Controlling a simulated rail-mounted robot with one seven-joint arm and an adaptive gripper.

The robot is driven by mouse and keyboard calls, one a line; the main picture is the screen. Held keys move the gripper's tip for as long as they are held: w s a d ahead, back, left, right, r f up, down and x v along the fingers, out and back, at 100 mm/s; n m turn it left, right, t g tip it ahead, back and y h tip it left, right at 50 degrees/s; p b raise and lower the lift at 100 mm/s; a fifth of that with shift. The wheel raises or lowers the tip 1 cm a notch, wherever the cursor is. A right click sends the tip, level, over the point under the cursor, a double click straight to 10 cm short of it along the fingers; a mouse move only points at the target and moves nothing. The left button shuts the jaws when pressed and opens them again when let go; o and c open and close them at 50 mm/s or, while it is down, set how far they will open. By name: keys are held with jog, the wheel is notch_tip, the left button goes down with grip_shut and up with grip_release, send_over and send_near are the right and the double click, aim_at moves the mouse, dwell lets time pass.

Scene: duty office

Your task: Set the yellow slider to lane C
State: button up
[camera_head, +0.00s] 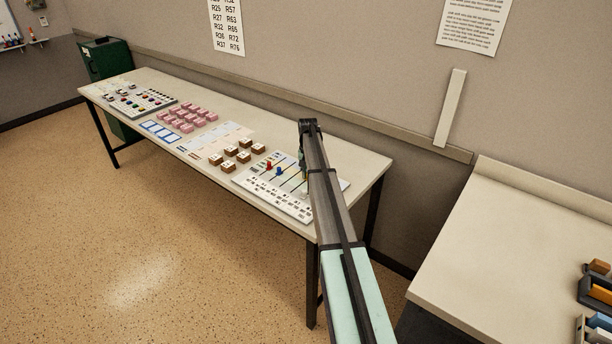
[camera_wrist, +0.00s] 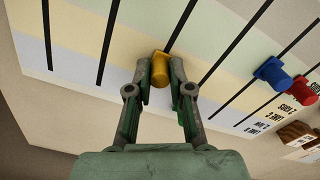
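The yellow slider (camera_wrist: 160,70) is an upright knob on a black slot of the slider board (camera_wrist: 120,25), in the middle of the wrist view. My gripper (camera_wrist: 160,74) has one fingertip on each side of the knob, and both appear to touch it. The board has pale coloured bands crossing the slots; no lane letter is readable beside the yellow knob. In the head view my gripper (camera_head: 303,170) points down at the right part of the board (camera_head: 270,196), and my arm hides the yellow slider.
A blue slider (camera_wrist: 272,72) and a red slider (camera_wrist: 302,92) stand on slots to the right. Brown blocks (camera_head: 244,157), pink blocks (camera_head: 186,120) and cards (camera_head: 160,131) lie farther left on the table (camera_head: 350,165). The wall (camera_head: 380,80) is behind.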

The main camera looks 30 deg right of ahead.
jog(key=o, duration=0.4)
notch_tip(320, 180, up, 12)
dwell(0.5)
dwell(0.4)
